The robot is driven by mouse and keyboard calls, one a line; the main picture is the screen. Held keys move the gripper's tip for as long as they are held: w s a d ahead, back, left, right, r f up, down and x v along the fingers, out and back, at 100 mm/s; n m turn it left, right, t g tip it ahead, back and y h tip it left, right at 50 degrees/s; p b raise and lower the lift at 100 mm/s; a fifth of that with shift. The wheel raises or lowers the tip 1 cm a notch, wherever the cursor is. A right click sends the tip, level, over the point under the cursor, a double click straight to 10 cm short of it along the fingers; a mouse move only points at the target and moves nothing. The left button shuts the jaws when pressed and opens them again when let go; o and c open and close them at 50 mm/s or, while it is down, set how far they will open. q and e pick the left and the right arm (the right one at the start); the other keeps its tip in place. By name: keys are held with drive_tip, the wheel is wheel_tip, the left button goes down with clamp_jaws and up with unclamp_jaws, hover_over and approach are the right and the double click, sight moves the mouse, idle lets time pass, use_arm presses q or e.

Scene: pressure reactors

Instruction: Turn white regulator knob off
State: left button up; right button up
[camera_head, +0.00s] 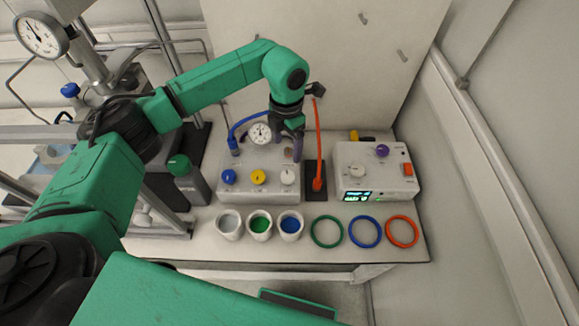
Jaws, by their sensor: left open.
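The white regulator knob (288,177) is the rightmost of three knobs on the front of a grey box (258,193). The blue knob (228,177) and the yellow knob (258,177) sit to its left. My left gripper (296,152) is open and hangs over the right back part of this box, above and behind the white knob in the picture. It looks apart from the knob, and its fingers are small and partly hidden by its own wrist. My right gripper is not in view.
A round gauge (259,134) and a blue hose (243,122) rise behind the knobs. An orange hose (318,150) stands right of the box. A second control box (390,186) is farther right. Cups (259,226) and coloured rings (364,231) line the front of the bench.

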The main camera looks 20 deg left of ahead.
use_arm(q)
drive_tip(key=b, duration=0.3)
approach(288, 175)
drive_tip(key=shift+s+f, duration=0.35)
drive_tip(key=f+b, duration=0.1)
drive_tip(key=f, duration=0.1)
drive_tip(key=f+b, duration=0.1)
drive_tip(key=f, duration=0.2)
drive_tip(key=f+b, duration=0.2)
drive_tip(key=f, duration=0.1)
drive_tip(key=shift+w, duration=0.4)
drive_tip(key=shift+s, duration=0.1)
clamp_jaws()
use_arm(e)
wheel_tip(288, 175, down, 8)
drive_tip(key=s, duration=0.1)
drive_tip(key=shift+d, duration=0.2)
